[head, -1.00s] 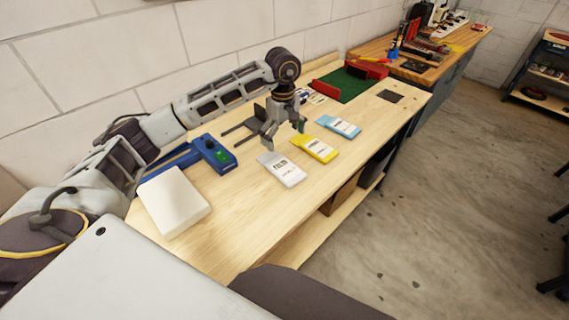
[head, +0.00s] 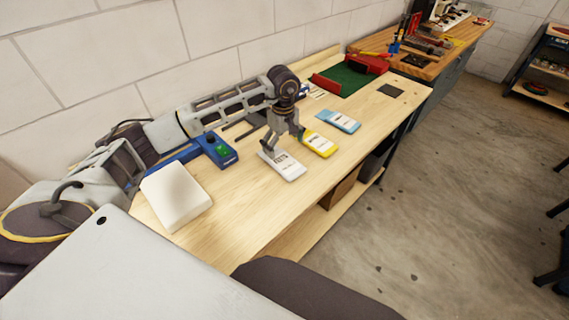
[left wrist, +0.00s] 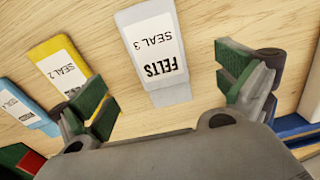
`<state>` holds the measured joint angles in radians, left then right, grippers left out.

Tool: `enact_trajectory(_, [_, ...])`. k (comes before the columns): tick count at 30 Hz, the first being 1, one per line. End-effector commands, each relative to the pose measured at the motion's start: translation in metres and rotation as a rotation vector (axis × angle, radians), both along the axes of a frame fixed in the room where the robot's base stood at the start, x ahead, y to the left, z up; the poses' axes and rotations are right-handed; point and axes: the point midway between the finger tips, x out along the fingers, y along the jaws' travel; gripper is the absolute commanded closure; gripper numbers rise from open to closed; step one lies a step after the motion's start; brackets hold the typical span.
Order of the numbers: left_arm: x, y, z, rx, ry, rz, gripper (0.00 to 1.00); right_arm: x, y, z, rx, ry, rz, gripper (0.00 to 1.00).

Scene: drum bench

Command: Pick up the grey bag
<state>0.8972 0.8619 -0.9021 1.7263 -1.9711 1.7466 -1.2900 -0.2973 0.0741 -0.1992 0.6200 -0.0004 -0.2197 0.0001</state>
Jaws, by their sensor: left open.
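The grey bag (head: 284,166) lies flat on the wooden bench, with a white label reading FELTS, SEAL 3. It also shows in the left wrist view (left wrist: 154,82), lying between the two fingers as seen from above. My left gripper (head: 284,142) is open over the far end of the bag; its green-padded fingers (left wrist: 168,92) stand on either side with gaps, so the bag is not gripped. A yellow bag (head: 320,143) and a blue bag (head: 339,121) lie further along the bench. My right gripper is not in view.
A blue device with a green switch (head: 222,151) and a white block (head: 176,196) stand to the left. A green mat (head: 343,80) with red pieces lies at the far end. The front right part of the bench (head: 253,215) is clear.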

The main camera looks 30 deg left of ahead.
Motion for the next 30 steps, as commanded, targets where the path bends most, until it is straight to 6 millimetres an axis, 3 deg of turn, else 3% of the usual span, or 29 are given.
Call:
enact_trajectory(6, [0.000,0.000,-0.022,0.000,0.001,0.001,0.00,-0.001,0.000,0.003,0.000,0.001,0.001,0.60])
enact_trajectory(22, [0.001,0.000,-0.029,-0.001,0.000,0.001,0.00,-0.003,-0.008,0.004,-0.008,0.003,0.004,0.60])
enact_trajectory(30, [0.003,-0.002,-0.052,-0.002,0.003,0.000,0.00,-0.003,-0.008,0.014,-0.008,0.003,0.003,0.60])
